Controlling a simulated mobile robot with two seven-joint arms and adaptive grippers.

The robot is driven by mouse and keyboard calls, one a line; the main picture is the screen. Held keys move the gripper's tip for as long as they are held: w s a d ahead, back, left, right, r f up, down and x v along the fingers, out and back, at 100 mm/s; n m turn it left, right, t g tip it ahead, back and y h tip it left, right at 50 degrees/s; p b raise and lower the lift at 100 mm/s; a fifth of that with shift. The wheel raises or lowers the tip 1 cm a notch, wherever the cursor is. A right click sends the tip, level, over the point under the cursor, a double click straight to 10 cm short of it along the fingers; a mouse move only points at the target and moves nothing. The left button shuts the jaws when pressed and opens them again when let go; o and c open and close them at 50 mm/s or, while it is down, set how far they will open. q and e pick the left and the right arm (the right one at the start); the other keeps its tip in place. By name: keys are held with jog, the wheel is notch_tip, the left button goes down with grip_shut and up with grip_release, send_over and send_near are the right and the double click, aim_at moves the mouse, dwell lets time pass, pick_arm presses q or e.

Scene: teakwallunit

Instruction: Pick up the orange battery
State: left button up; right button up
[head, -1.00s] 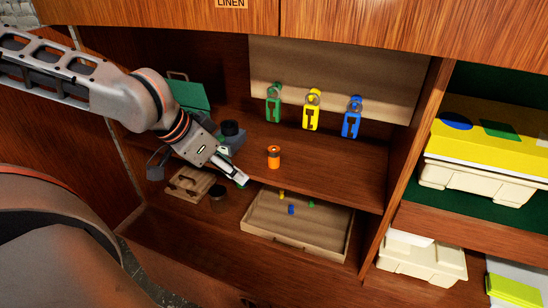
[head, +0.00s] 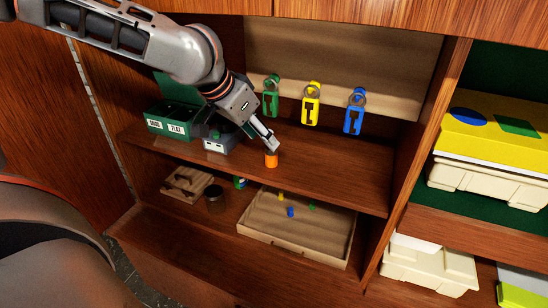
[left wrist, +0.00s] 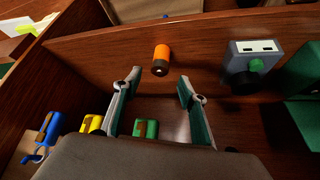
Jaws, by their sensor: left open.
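The orange battery (head: 271,160) stands upright on the middle shelf near its front edge. My left gripper (head: 269,144) is just above and beside it, with the fingers partly covering its top in the head view. In the left wrist view the battery (left wrist: 161,55) is beyond the two spread fingertips of the left gripper (left wrist: 159,84), roughly in line with the gap. The gripper is open and empty, with nothing between the fingers. My right gripper is not in view.
A grey device (head: 220,141) and a green box (head: 174,120) stand left of the battery. Green, yellow (head: 311,105) and blue key tags hang on the back panel. A shallow tray (head: 300,247) lies on the lower shelf. The shelf right of the battery is clear.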

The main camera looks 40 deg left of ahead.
aim_at(267, 149)
pick_arm(q)
jog(key=b+x, duration=0.1)
jog(key=x, duration=0.3)
jog(key=shift+f+b, duration=0.3)
jog(key=shift+b, duration=0.1)
jog(key=shift+w+d+f, duration=0.1)
jog(key=shift+w+f, duration=0.2)
jog(key=shift+w, duration=0.1)
jog(key=shift+r, duration=0.25)
jog(key=shift+s, duration=0.1)
jog(key=c, duration=0.6)
grip_shut()
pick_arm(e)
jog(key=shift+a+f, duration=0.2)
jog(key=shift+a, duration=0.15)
